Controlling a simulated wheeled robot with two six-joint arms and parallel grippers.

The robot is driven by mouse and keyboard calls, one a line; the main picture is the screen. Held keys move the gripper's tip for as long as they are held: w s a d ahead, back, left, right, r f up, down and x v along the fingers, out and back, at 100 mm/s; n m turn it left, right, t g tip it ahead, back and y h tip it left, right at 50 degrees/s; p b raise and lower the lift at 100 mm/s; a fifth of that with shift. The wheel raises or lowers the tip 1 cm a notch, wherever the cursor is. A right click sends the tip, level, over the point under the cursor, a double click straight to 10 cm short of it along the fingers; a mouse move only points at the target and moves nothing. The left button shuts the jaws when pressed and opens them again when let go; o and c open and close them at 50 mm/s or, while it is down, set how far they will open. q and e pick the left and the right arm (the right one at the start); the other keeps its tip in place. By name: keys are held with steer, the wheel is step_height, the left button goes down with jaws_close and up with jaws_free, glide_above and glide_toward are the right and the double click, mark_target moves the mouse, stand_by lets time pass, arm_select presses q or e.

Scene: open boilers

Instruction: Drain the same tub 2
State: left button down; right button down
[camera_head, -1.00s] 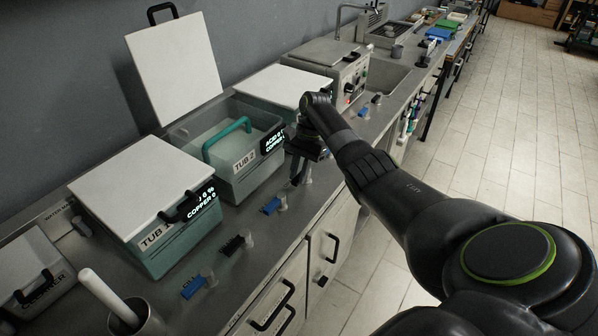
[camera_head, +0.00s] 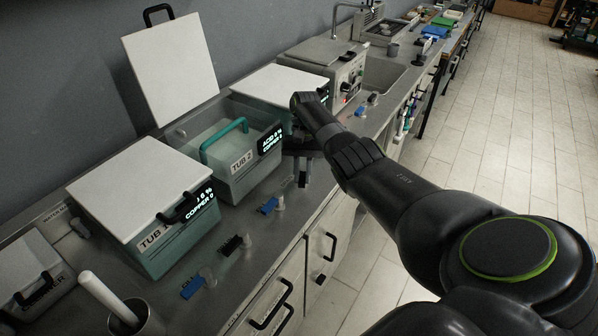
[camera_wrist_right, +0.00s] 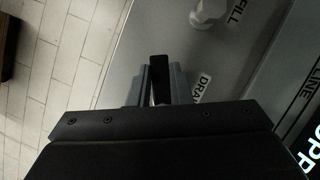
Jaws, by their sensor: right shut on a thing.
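Tub 2 (camera_head: 240,165) is a grey-green tub on the counter with its white lid (camera_head: 172,72) standing up and open. A teal curved handle (camera_head: 225,138) shows across its top, and liquid seems to be inside. My right gripper (camera_wrist_right: 160,82) is shut on a slim black valve handle (camera_wrist_right: 159,68) beside the label DRAIN (camera_wrist_right: 202,88). In the head view the right gripper (camera_head: 303,160) is at the counter's front, right of tub 2, pointing down. A blue handle (camera_head: 267,205) and a black handle (camera_head: 232,245) sit further left. My left gripper is not in view.
Tub 1 (camera_head: 160,230) is lidded, to the left of tub 2. Another white-lidded tub (camera_head: 285,84) and a grey box with knobs (camera_head: 330,68) stand behind my wrist. A white-handled tool stands in a grey cup (camera_head: 140,318). The floor at right is clear.

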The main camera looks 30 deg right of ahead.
steer(key=n, duration=0.1)
steer(key=n+h, duration=0.1)
steer(key=shift+s+d+r+n, duration=0.15)
steer(key=shift+s+d+n, duration=0.05)
steer(key=shift+d+n, duration=0.2)
steer(key=n, duration=0.1)
steer(key=d+n+h+p, duration=0.1)
steer(key=shift+s+n+g, duration=0.1)
steer(key=shift+n+g, duration=0.3)
steer(key=n, duration=0.2)
steer(key=d+n+h+p, duration=0.1)
steer(key=shift+d+n, duration=0.1)
steer(key=shift+n, duration=0.3)
steer(key=shift+d+n+h+p, duration=0.35)
steer(key=shift+n+h, duration=0.15)
steer(key=shift+n, duration=0.3)
steer(key=c, duration=1.3)
jaws_free()
